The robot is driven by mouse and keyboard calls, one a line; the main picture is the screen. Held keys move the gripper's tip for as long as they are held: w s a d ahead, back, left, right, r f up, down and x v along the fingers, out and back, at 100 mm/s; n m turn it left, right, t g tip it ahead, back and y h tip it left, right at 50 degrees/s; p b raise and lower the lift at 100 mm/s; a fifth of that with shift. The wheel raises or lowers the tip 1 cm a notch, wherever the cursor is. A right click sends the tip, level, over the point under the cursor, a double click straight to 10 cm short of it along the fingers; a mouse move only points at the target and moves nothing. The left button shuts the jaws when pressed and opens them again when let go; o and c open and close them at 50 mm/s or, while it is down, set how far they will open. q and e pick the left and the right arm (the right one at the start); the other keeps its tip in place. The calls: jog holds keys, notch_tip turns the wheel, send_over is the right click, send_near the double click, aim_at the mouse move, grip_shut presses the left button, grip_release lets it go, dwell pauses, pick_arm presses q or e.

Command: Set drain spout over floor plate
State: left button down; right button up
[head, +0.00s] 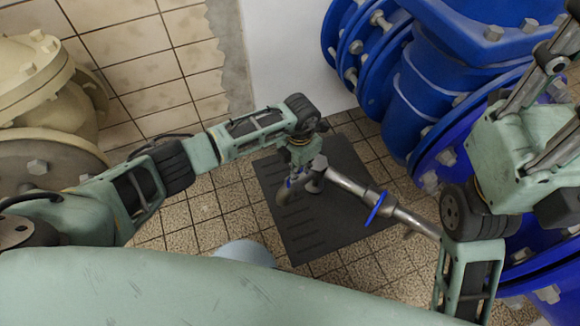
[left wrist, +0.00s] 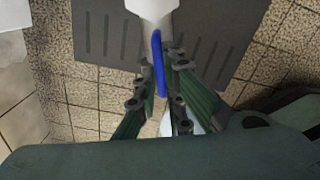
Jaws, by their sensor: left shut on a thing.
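The drain spout (head: 350,185) is a grey metal pipe with a downturned end, running from the lower right to my left gripper in the head view. A blue lever (head: 376,208) stands out from it. The dark slotted floor plate (head: 330,235) lies on the tiles below the spout. My left gripper (head: 290,182) is at the spout's end above the plate. In the left wrist view, its fingers (left wrist: 160,98) are shut around a blue strip (left wrist: 157,58) in front of the pale pipe end (left wrist: 150,12). The exact hold is partly hidden. My right gripper (head: 560,85) is cut off by the right edge.
Large blue flanged pipes (head: 420,100) fill the right side, close to my right arm. Cream flanged pipework (head: 45,100) stands at the left. A pale round object (head: 245,252) shows at the bottom. Bare tiled floor (head: 205,215) lies left of the plate.

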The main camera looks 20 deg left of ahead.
pick_arm(q)
jog(key=shift+w+a+r, duration=0.1)
jog(key=shift+w, duration=0.1)
jog(key=c, duration=2)
grip_release()
jog(key=shift+c, duration=0.2)
jog(key=shift+o, duration=0.6)
jog(key=shift+s, duration=0.15)
notch_tip(320, 180, up, 12)
